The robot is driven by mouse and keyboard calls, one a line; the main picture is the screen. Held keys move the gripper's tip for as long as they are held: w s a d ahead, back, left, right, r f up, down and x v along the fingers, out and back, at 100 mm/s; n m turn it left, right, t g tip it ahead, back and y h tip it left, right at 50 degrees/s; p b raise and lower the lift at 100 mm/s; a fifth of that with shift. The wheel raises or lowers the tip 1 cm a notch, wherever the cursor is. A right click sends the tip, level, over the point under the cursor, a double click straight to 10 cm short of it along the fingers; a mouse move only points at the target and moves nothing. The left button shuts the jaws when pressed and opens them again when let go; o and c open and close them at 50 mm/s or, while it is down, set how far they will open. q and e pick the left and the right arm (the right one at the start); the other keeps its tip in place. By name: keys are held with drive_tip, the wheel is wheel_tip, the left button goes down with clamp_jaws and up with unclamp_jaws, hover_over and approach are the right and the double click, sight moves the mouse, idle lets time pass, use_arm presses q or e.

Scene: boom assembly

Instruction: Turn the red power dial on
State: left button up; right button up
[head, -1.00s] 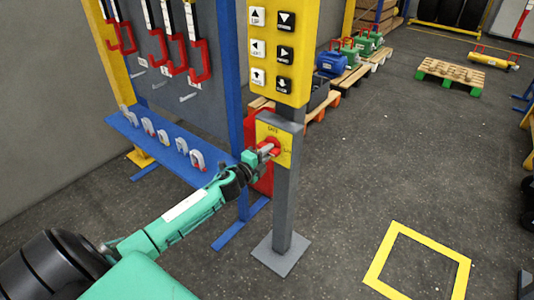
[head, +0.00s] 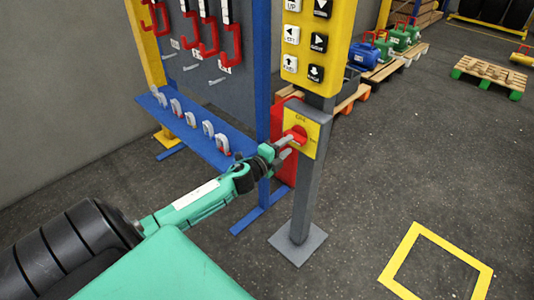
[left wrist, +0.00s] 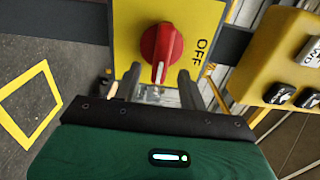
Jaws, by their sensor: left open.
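The red power dial (head: 299,134) sits on a yellow plate (head: 312,140) on a grey post, below the yellow button panel. In the left wrist view the dial (left wrist: 161,54) is a round red knob with a white mark at its lower end, and the word OFF shows to its right on the plate (left wrist: 203,20). My left gripper (head: 287,147) is open, close in front of the dial. In the left wrist view its two fingers (left wrist: 158,80) are spread below the knob's lower part; I cannot tell whether they touch it. My right gripper is not in view.
The button panel (head: 322,75) with arrow buttons is fixed above the dial. A blue shelf (head: 180,130) with several shackles and a rack with red-handled tools stand to the left. A yellow floor square (head: 388,276) lies at lower right; open floor surrounds it.

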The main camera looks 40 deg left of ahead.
use_arm(q)
drive_tip(key=s, duration=1)
drive_tip(key=shift+a+b, duration=0.4)
drive_tip(key=shift+b, duration=0.05)
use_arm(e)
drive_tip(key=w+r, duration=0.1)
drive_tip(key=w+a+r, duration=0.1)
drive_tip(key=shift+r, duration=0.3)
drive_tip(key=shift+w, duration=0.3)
